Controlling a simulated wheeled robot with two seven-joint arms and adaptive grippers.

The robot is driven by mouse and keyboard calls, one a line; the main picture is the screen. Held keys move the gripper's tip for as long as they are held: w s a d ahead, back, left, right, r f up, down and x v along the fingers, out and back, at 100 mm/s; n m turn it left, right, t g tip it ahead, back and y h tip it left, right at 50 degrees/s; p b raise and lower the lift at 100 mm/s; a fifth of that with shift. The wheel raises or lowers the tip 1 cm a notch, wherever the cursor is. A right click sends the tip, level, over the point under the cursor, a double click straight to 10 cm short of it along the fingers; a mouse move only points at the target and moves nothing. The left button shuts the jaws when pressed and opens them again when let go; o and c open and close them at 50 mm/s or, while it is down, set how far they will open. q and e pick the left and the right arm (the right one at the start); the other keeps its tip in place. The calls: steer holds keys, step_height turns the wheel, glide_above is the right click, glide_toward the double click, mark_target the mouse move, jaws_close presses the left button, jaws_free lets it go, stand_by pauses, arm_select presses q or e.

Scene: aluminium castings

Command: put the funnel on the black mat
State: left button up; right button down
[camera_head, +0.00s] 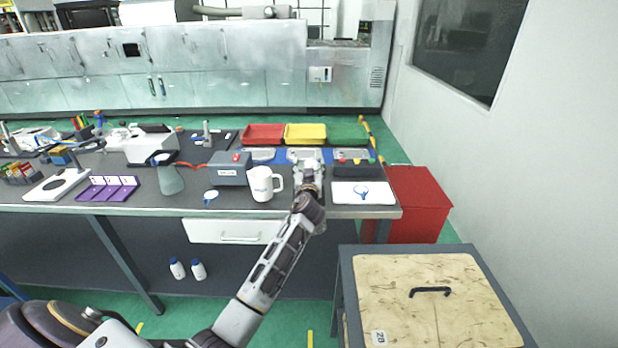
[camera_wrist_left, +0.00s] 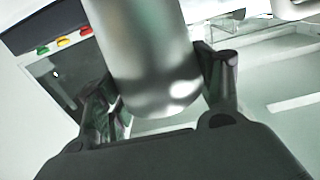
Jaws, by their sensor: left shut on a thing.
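My left gripper (camera_head: 308,168) is over the right part of the long bench. In the left wrist view its fingers (camera_wrist_left: 165,95) are shut on a smooth, silvery round metal piece (camera_wrist_left: 150,60). Only part of that piece shows, and I cannot tell for sure that it is the funnel. A flat black mat (camera_head: 221,146) appears to lie at the back of the bench, under a small metal stand. My right gripper is not in view.
Red (camera_head: 264,133), yellow (camera_head: 305,133) and green (camera_head: 347,132) trays line the back. A white mug (camera_head: 263,184) and a grey box (camera_head: 230,169) stand left of my gripper. A white board (camera_head: 379,197) lies to its right. A purple tray (camera_head: 107,189) is at left.

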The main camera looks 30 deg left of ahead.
arm_select(q)
steer(key=shift+f, duration=0.1)
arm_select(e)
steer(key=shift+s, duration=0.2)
arm_select(q)
steer(key=shift+f, duration=1.2)
steer(key=shift+f+b, duration=0.3)
steer(key=shift+f, duration=0.25)
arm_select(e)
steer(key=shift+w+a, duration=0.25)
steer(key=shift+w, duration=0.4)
arm_select(q)
steer(key=shift+f, duration=0.1)
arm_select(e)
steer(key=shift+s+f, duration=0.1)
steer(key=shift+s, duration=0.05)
